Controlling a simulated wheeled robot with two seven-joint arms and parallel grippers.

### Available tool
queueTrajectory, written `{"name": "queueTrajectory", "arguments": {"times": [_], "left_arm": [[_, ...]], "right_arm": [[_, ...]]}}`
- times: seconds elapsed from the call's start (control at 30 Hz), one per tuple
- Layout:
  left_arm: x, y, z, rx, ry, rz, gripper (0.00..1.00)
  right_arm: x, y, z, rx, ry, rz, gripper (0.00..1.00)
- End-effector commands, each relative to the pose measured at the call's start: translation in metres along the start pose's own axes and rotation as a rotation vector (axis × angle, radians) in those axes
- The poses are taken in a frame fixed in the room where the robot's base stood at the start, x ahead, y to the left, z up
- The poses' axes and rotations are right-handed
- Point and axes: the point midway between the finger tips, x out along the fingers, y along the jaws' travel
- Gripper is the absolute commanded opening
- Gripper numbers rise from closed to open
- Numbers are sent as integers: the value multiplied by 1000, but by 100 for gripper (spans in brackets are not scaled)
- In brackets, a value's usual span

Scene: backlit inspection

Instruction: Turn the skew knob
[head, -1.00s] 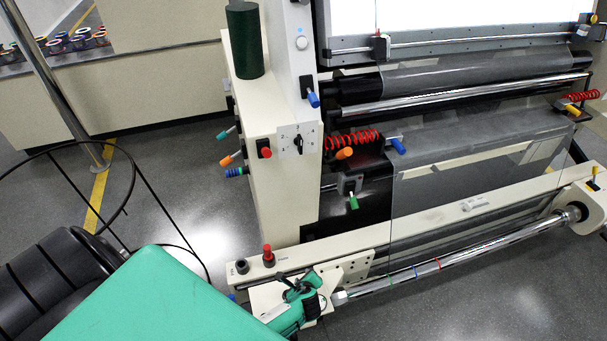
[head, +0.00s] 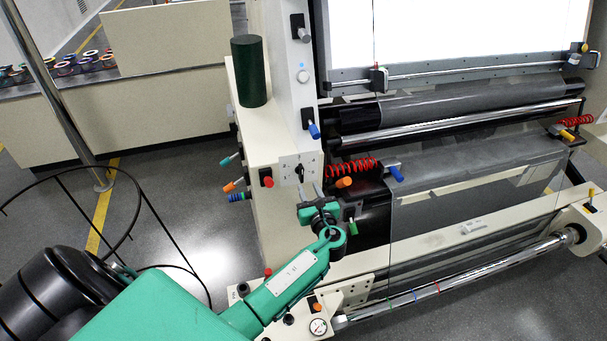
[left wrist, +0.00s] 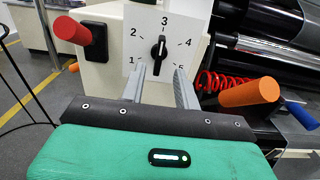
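The skew knob is a small black pointer knob (head: 300,172) on a white dial plate on the cream side cabinet. In the left wrist view the knob (left wrist: 159,48) stands nearly upright and points near 3 on a dial (left wrist: 183,30) numbered 1 to 5. My left gripper (head: 312,190) is open and empty, just below the dial and in front of it. In the left wrist view its two grey fingers (left wrist: 160,84) point at the dial, apart from the knob. My right gripper is not in view.
A red knob (head: 266,176) is left of the dial. An orange handle (head: 344,182) and red coiled cable (head: 350,168) are close on the right. A green-tipped lever (head: 352,227) is beside my left wrist. A dark green cylinder (head: 249,72) stands on the cabinet.

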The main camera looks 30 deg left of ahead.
Motion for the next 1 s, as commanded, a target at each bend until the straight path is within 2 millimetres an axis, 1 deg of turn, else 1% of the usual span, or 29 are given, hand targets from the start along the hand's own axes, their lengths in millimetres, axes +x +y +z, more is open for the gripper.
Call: {"name": "queueTrajectory", "arguments": {"times": [0.03,0.1,0.2,0.3,0.5,0.73,0.77,0.9,0.93,1.0], "left_arm": [[12,1,4,2,-1,3,32],[26,0,4,2,-1,2,32],[42,0,2,1,0,2,32],[53,0,1,0,1,0,32],[63,0,0,-1,2,1,32],[63,0,-1,-1,2,0,32],[63,0,-1,-1,2,0,30],[63,0,-1,-1,2,0,2],[63,0,-1,-1,2,0,0],[63,0,-1,-1,2,0,0]], "right_arm": [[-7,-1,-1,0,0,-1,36],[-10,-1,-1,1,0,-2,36],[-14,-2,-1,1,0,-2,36],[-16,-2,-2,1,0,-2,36],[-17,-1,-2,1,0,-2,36],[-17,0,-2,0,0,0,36],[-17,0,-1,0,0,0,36],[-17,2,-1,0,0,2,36],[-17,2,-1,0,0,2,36],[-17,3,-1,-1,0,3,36]]}}
